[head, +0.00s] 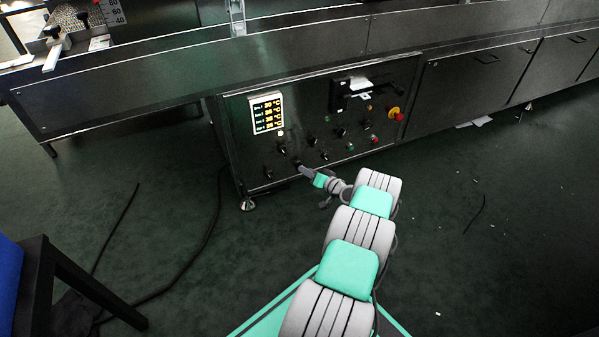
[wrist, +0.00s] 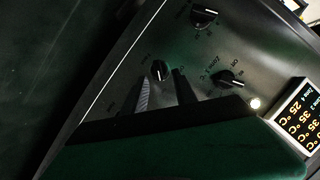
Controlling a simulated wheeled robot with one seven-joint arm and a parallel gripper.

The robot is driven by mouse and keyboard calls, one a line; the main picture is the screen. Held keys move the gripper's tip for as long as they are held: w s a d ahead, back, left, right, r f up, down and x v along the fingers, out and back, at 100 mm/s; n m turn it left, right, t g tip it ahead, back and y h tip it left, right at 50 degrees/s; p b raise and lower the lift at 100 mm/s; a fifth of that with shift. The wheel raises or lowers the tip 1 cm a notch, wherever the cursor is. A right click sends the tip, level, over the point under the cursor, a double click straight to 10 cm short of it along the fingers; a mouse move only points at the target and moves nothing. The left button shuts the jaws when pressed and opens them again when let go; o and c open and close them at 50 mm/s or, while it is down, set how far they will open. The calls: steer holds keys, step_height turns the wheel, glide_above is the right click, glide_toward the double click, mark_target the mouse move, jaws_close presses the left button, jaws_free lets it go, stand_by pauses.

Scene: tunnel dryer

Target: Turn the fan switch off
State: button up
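The dark control panel (head: 325,115) of the dryer carries several black rotary knobs. In the wrist view, one knob (wrist: 159,70) with a pale pointer mark lies just beyond and between my fingertips. A second knob (wrist: 230,78) is to its right and a third (wrist: 205,17) is above. The small labels are too blurred to tell which is the fan switch. My gripper (wrist: 161,84) is open, its two dark fingers apart, with nothing visibly held. In the head view my gripper (head: 303,170) is at the panel's lower left. I cannot tell whether it touches the knob.
A lit temperature display (head: 267,111) is at the panel's upper left. A red stop button on yellow (head: 397,115) is at the right. A cable (head: 205,240) runs over the floor, and a dark stool or table (head: 50,270) stands at the lower left.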

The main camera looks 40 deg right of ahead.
steer(key=b+x, duration=0.1)
steer(key=x, duration=0.3)
steer(key=shift+d, duration=0.1)
steer(key=shift+f, duration=0.1)
jaws_close()
